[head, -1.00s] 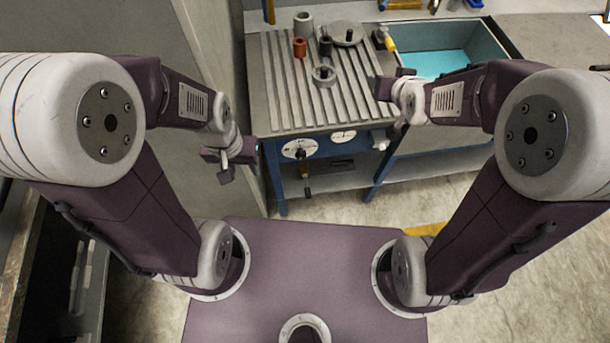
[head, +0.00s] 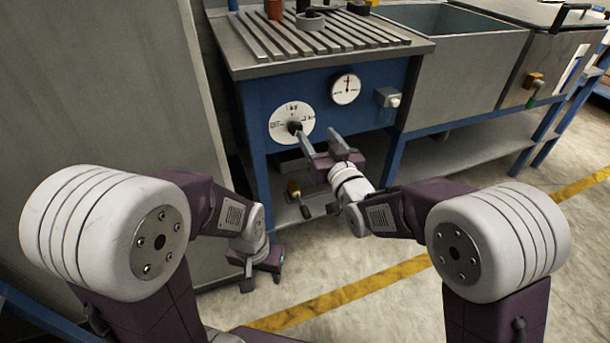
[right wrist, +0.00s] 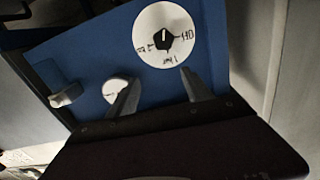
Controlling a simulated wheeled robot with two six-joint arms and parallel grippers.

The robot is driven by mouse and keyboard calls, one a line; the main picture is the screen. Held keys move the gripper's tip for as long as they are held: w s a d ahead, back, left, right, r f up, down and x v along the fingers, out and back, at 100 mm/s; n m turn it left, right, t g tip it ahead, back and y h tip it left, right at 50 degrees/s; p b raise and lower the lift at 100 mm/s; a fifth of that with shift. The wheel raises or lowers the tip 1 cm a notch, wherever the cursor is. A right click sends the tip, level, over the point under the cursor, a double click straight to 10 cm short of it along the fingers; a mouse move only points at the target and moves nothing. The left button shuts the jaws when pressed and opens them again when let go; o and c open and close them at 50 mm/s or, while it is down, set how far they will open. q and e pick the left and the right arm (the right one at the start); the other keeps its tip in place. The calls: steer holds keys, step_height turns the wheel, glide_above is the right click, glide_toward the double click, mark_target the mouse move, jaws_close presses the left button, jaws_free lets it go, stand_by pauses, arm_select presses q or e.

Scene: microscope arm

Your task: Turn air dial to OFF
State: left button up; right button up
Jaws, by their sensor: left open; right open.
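The air dial appears to be the larger white round plate (head: 284,118) with a black knob (head: 294,128) on the blue front panel. Small black markings ring it, too small to read surely. In the right wrist view the dial (right wrist: 178,20) sits above and between the fingers, its black knob (right wrist: 163,39) uncovered. My right gripper (head: 318,137) is open and empty in front of the panel, one finger just below the knob in the head view; contact cannot be told. My left gripper (head: 262,282) hangs low at the left, open and empty, away from the panel.
A smaller white gauge (head: 345,88) and a grey block with a white knob (head: 388,97) sit right of the dial. A grey cabinet (head: 175,90) stands close on the left. The ribbed bench top (head: 240,60) overhangs the panel.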

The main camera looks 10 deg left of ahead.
steer(key=b, duration=0.1)
glide_toward(295, 127)
steer(key=f+b+x, duration=0.1)
steer(key=b+x, duration=0.2)
steer(key=x, duration=0.5)
steer(key=shift+w, duration=0.45)
jaws_close()
arm_select(q)
step_height(295, 127, down, 6)
steer(key=shift+f, duration=0.2)
arm_select(e)
steer(key=shift+n, duration=0.3)
